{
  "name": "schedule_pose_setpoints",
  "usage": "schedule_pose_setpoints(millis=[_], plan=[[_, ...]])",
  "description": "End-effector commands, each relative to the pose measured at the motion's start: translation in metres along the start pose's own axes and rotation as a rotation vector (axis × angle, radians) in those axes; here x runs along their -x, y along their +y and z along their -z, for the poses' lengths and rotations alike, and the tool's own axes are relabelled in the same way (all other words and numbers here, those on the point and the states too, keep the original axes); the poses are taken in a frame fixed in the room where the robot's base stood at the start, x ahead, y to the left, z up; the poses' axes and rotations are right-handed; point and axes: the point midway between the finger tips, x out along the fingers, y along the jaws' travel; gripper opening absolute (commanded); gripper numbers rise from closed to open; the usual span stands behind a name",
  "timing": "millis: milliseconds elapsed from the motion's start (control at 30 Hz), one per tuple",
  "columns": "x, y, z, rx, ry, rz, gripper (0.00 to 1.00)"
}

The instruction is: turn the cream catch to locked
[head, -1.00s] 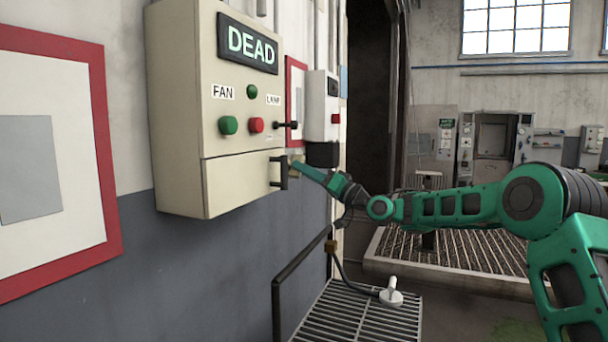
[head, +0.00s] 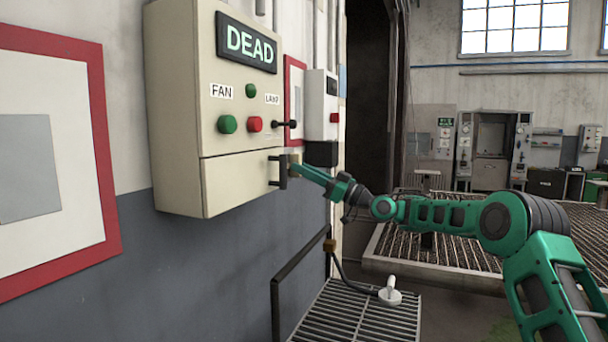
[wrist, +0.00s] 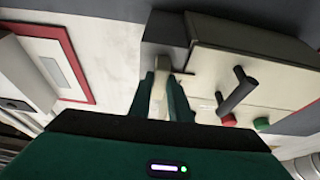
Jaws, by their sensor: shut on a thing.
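The grey-cream control cabinet (head: 185,110) hangs on the wall at the left in the head view. My green gripper (head: 296,170) is at its right side, close to the black bar handle (head: 277,171) of the lower cover. In the wrist view my gripper (wrist: 166,88) has its two fingers closed around a pale cream piece, the cream catch (wrist: 160,92). The fingers cover much of the catch, so its exact angle and any locked marking cannot be read. In the head view the catch is small and mostly hidden at the fingertips.
The cabinet carries a "DEAD" display (head: 248,43), a green button (head: 228,124), a red button (head: 255,124) and a black lever (head: 286,124). A smaller white box (head: 318,100) hangs behind. A railing (head: 300,255) and a grated platform (head: 350,315) lie below.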

Motion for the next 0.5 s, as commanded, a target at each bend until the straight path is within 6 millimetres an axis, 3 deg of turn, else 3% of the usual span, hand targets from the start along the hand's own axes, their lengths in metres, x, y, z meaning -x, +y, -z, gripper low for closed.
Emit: schedule_pose_setpoints(millis=[333,367,400,433,500], plan=[[0.003,0.0045,-0.0042,0.003,-0.008,-0.008,0.0],[0.003,0.0046,-0.0041,0.003,-0.008,-0.008,0.22],[0.0029,0.0043,-0.0038,0.003,-0.007,-0.008,0.31],[0.0027,0.0041,-0.0035,0.003,-0.007,-0.007,0.36],[0.0022,0.0033,-0.0026,0.003,-0.005,-0.006,0.36]])
